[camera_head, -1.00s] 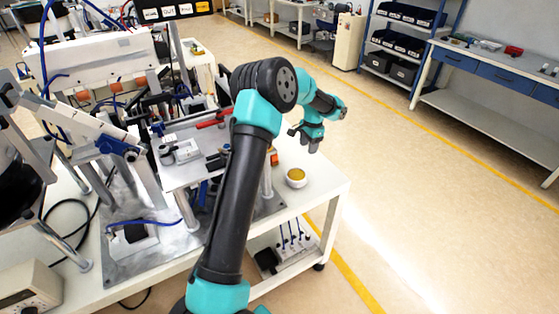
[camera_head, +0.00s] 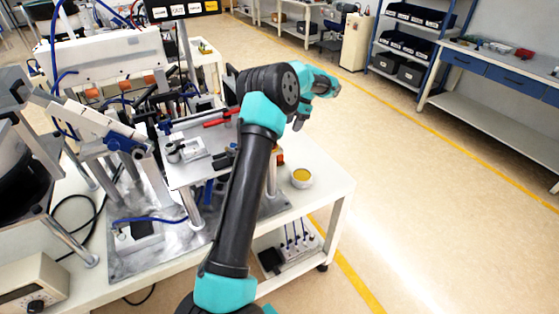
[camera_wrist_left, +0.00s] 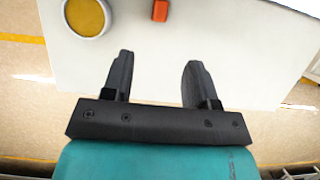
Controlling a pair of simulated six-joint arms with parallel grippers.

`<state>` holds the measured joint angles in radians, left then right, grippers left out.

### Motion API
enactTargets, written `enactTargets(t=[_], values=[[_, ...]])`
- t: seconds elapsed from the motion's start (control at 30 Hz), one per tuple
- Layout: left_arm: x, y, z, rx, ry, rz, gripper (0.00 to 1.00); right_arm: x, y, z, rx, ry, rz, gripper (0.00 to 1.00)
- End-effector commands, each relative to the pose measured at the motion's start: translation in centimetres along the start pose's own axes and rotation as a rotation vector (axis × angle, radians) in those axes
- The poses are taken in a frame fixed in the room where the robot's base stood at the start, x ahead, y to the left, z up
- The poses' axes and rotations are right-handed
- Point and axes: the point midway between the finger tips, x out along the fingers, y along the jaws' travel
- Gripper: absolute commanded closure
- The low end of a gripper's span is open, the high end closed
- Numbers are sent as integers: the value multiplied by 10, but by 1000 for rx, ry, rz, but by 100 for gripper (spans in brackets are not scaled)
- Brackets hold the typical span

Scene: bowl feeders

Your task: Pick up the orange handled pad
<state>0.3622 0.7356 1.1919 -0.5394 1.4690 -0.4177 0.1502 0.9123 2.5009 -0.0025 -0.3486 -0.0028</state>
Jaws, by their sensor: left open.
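The orange handled pad shows in the left wrist view as a small orange block (camera_wrist_left: 160,10) at the top edge, on the white tabletop and partly cut off by the frame. In the head view only a bit of orange (camera_head: 281,156) shows beside my arm, mostly hidden. My left gripper (camera_wrist_left: 160,78) is open and empty, its two dark fingers apart over the white surface with the orange block beyond them. In the head view the left gripper (camera_head: 299,123) is small, above the table's far right corner. My right gripper is in neither view.
A white bowl with yellow contents (camera_head: 301,177) stands near the table's right edge, left of the orange block in the wrist view. Feeder machinery with a metal plate (camera_head: 187,172) crowds the table to the left. Open floor (camera_head: 430,210) lies to the right.

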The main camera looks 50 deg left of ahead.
Motion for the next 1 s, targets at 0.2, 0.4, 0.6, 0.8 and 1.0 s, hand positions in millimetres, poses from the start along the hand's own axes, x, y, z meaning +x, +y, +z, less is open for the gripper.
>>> enactTargets(t=[0.2, 0.4, 0.6, 0.8, 1.0], values=[[38, 0, 1, -1, -3, 2, 47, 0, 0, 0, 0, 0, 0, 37], [72, 0, 0, 0, -2, 2, 47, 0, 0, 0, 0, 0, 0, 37], [99, 0, 0, 0, -1, 1, 47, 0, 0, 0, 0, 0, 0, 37], [105, 0, 0, 0, -1, 0, 47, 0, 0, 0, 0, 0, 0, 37], [105, 0, 0, 0, 0, 0, 47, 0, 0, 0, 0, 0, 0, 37]])
